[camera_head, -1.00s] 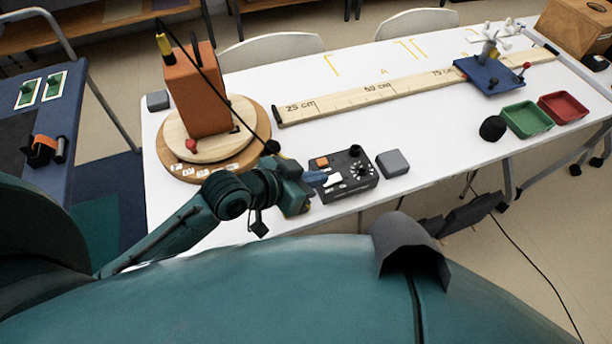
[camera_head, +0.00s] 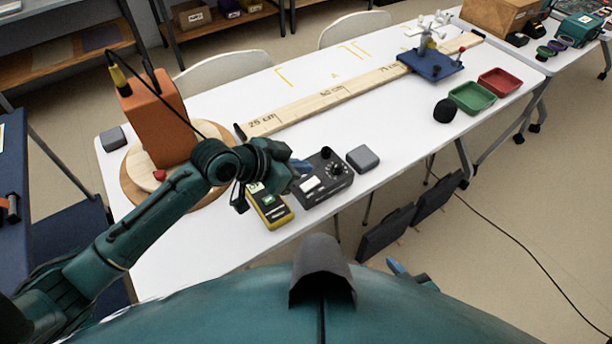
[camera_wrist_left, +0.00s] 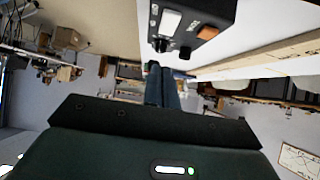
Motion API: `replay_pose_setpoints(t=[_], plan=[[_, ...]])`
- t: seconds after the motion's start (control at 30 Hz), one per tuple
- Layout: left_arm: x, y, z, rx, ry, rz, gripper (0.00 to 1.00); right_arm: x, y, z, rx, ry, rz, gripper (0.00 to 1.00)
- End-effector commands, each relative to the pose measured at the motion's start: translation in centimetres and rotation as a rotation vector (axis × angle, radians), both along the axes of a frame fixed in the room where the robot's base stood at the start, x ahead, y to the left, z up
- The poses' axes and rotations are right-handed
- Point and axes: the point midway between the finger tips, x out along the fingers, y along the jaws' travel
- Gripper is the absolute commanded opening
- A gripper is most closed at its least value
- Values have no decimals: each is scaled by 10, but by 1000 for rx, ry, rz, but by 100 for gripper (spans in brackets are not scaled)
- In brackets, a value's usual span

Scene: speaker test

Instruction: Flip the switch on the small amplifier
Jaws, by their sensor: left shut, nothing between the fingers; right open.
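The small amplifier (camera_head: 338,183) is a black box with knobs and a white panel, near the table's front edge. Its orange switch is hidden behind my left gripper in the head view but shows in the left wrist view (camera_wrist_left: 207,32). I cannot tell which way it is set. My left gripper (camera_head: 303,165) is shut and empty at the amplifier's back left corner; I cannot tell if it touches. In the left wrist view its fingers (camera_wrist_left: 161,82) point toward the amplifier (camera_wrist_left: 225,10).
A yellow meter (camera_head: 271,207) lies left of the amplifier, a grey box (camera_head: 363,157) right of it. An orange cabinet (camera_head: 155,120) stands on a round wooden turntable (camera_head: 130,193) to the left. A long ruler (camera_head: 330,92) lies behind.

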Motion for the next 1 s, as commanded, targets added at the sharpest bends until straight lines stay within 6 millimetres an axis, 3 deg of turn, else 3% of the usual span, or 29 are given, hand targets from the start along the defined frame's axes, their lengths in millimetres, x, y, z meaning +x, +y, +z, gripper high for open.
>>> replay_pose_setpoints(t=[0.07, 0.2, 0.4, 0.77, 1.0], plan=[[8, -11, -10, -2, 2, 1, 0, 0, 0, -1, 0, 0, 0, 42], [8, -12, -32, 1, 3, 1, 0, 0, 0, -1, 2, 1, -1, 42], [10, -13, -47, 1, 0, 1, 0, 0, 3, -1, 8, 1, -2, 42], [10, -13, -48, 1, 1, 1, 0, 0, 5, -1, 12, 1, 0, 42], [13, -17, -49, 80, 59, 1, 0, -2, -1, 16, 0, 21, -14, 42]])
